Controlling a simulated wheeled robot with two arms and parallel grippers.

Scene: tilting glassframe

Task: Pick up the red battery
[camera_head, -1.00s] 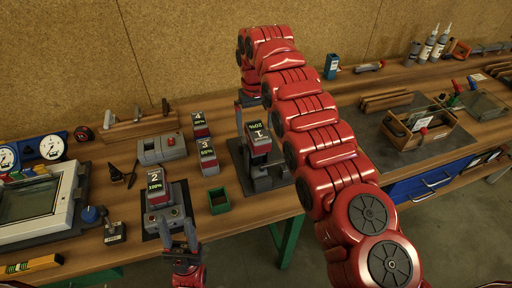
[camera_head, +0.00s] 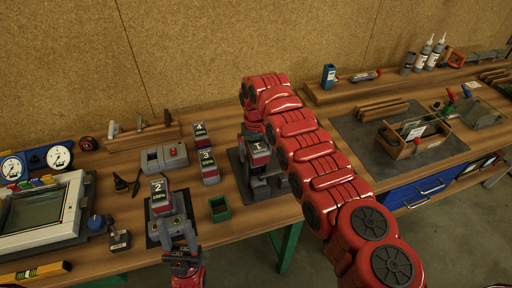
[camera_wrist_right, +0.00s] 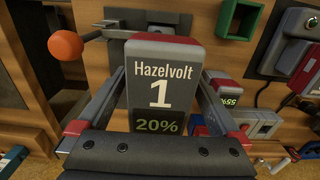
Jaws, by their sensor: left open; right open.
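Several grey batteries with red tops stand on the bench. Battery 1 (camera_head: 258,147), marked 20%, sits in a dark dock (camera_head: 268,184) near the bench middle; it fills the middle of the right wrist view (camera_wrist_right: 160,60). My right gripper (camera_head: 257,138) is open, with its fingers on either side of battery 1; gripper and arm partly hide it. Battery 2 (camera_head: 160,196) sits in another dock at the left. My left gripper (camera_head: 179,232) is open in front of that dock. Battery 3 (camera_head: 208,167) and battery 4 (camera_head: 201,136) stand between the docks.
A green open box (camera_head: 220,209) stands between the docks. A grey device with a red button (camera_head: 164,158) is behind them. A screen unit (camera_head: 42,210) fills the left. A wooden tool carrier (camera_head: 412,139) stands on the right bench. A knobbed lever (camera_wrist_right: 65,45) is near battery 1.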

